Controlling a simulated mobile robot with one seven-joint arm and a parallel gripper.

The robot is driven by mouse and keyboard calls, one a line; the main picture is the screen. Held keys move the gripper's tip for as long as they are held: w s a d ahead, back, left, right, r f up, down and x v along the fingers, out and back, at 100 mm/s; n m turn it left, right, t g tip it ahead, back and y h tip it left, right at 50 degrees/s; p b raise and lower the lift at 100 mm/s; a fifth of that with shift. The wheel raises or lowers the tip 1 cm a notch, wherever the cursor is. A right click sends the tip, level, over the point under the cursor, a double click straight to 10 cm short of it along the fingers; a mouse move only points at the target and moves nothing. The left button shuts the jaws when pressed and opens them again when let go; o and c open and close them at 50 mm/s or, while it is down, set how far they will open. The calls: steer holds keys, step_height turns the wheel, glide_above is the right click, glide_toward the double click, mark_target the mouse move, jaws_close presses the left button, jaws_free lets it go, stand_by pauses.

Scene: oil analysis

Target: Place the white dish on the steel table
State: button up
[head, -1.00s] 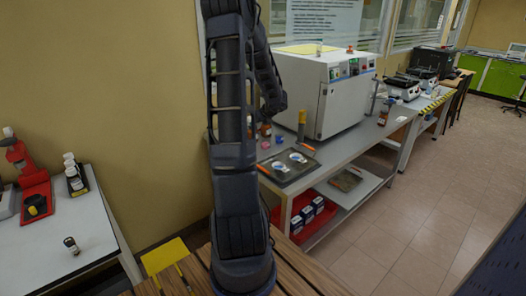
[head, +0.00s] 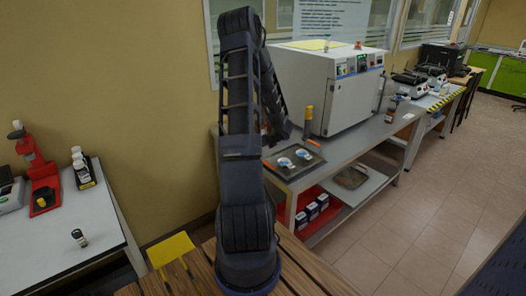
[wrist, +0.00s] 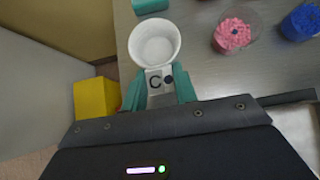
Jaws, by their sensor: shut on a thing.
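The white dish (wrist: 155,40) is a small round cup with a flat tab marked with a black C and a dot. My gripper (wrist: 160,80) has teal fingers shut on the tab from both sides, with the cup beyond the fingertips. In the wrist view the dish appears over the near edge of the grey steel table (wrist: 204,68). I cannot tell its height above the surface. In the head view the steel table (head: 362,137) stands beyond my arm. My gripper and the held dish are hidden there.
Pink pieces (wrist: 233,33) and blue pieces (wrist: 300,22) lie right of the dish. A dark tray (head: 283,170) holds small blue-and-white dishes. A large white oven (head: 320,85) stands behind it. A yellow object (wrist: 96,98) is below left. The table's right front is fairly clear.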

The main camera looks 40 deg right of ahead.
steer(key=shift+f, duration=1.75)
steer(key=shift+f, duration=0.1)
steer(key=o, duration=1)
steer(key=shift+o, duration=0.2)
